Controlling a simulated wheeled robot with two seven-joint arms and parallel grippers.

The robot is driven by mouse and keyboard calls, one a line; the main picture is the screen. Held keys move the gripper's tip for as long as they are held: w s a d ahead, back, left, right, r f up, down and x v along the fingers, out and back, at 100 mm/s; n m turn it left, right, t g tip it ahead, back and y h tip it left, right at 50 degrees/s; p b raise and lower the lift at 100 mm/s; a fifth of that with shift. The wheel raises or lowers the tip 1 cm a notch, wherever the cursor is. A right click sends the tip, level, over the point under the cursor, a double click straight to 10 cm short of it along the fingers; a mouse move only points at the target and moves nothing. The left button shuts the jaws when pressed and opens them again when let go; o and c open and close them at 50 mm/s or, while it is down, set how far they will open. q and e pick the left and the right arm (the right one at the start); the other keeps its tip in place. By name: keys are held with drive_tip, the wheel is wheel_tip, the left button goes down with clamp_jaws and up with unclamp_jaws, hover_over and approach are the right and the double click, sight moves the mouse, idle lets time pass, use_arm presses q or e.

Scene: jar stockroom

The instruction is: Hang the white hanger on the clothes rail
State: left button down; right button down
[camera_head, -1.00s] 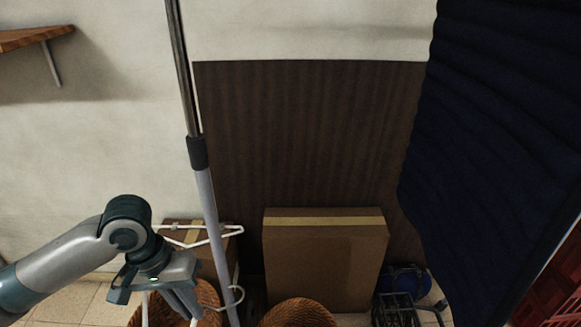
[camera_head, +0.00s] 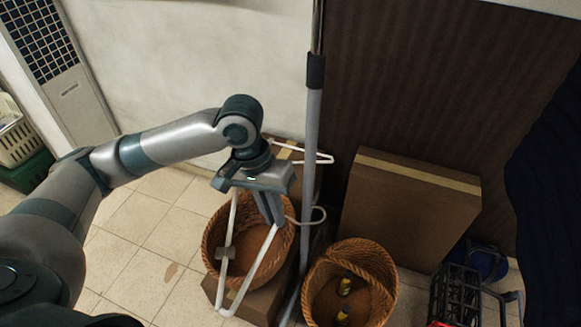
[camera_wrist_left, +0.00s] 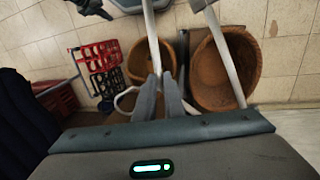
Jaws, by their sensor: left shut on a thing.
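My left gripper (camera_head: 270,218) is shut on the white hanger (camera_head: 250,268) near its neck. The hanger hangs tilted, one shoulder reaching down and the other end (camera_head: 318,158) showing behind the gripper. Its hook (camera_head: 318,217) sticks out right, in front of the rail's grey upright in the picture; I cannot tell if they touch. A grey-brown clip sits on its bar. In the left wrist view the fingertips (camera_wrist_left: 165,78) close on the hanger (camera_wrist_left: 226,62). The clothes rail shows as a grey and chrome upright (camera_head: 312,120); its top bar is out of view. My right gripper is not in view.
Two wicker baskets (camera_head: 215,245) (camera_head: 385,265) stand below, the right one holding yellow-topped jars. Dark blue cloth (camera_head: 550,190) hangs at right. Black wire crates (camera_head: 455,290) are at lower right. Floor tiles at left are clear.

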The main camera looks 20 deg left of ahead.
use_arm(q)
drive_tip(key=s+f, duration=0.3)
drive_tip(key=f, duration=0.8)
drive_tip(key=shift+s+f, duration=0.3)
drive_tip(key=shift+f, duration=0.05)
drive_tip(key=shift+w+a+r, duration=0.1)
drive_tip(key=shift+w+a, duration=0.05)
